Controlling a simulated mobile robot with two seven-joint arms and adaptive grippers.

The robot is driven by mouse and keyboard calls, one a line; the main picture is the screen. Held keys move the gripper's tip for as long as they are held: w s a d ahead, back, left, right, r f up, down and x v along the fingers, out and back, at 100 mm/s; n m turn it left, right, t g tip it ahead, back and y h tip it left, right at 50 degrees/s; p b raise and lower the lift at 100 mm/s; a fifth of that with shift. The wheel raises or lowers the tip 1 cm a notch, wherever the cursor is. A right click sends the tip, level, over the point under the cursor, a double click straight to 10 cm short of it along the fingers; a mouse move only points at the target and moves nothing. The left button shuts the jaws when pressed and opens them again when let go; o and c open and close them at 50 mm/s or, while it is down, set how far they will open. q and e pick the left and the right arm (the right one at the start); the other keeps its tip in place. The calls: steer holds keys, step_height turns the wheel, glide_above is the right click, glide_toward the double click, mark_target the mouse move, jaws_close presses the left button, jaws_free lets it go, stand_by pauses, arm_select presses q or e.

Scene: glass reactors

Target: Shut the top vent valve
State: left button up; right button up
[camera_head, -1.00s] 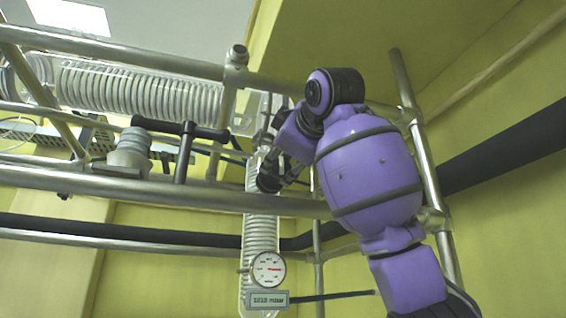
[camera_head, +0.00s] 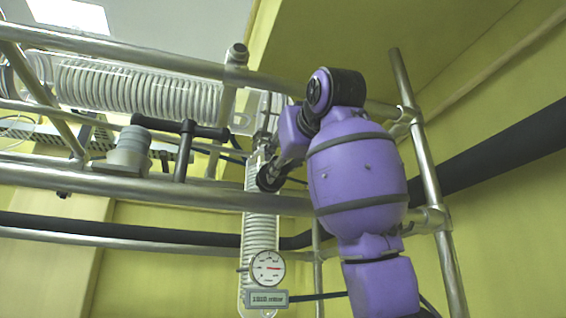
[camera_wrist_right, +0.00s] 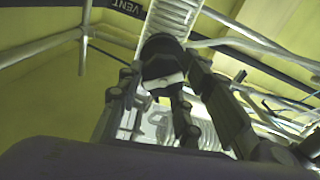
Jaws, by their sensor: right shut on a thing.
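My right gripper (camera_head: 270,178) reaches in from the right, at the top of the upright glass column (camera_head: 261,228). In the right wrist view, its dark fingers (camera_wrist_right: 160,85) are closed around a small valve knob (camera_wrist_right: 163,60) with a black body and a pale bar across it. A dark strip with the word VENT (camera_wrist_right: 128,7) shows behind it. In the head view the knob is mostly hidden by the fingers and wrist. How far the knob is turned cannot be told. My left gripper is not in view.
Metal frame rails (camera_head: 150,187) cross in front of the column. A round gauge (camera_head: 267,268) and a small display (camera_head: 266,299) sit on the column below the gripper. A horizontal glass coil (camera_head: 140,88) and a black T-handle (camera_head: 187,140) are at left. A thick black pipe (camera_head: 500,155) runs at right.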

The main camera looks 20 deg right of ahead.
steer(key=shift+w+a+f+n, duration=0.1)
steer(key=shift+a+n, duration=0.05)
steer(key=shift+n, duration=4.8)
steer(key=shift+a+f+n, duration=0.1)
steer(key=shift+a+n, duration=0.05)
steer(key=shift+n, duration=4.85)
steer(key=shift+w+a+f+n, duration=0.1)
steer(key=shift+a+n, duration=0.05)
steer(key=shift+n, duration=4.8)
steer(key=o, duration=0.9)
steer(key=shift+o, duration=0.9)
steer(key=shift+s+a+r, duration=0.1)
steer(key=shift+s+r, duration=0.1)
steer(key=shift+r, duration=0.05)
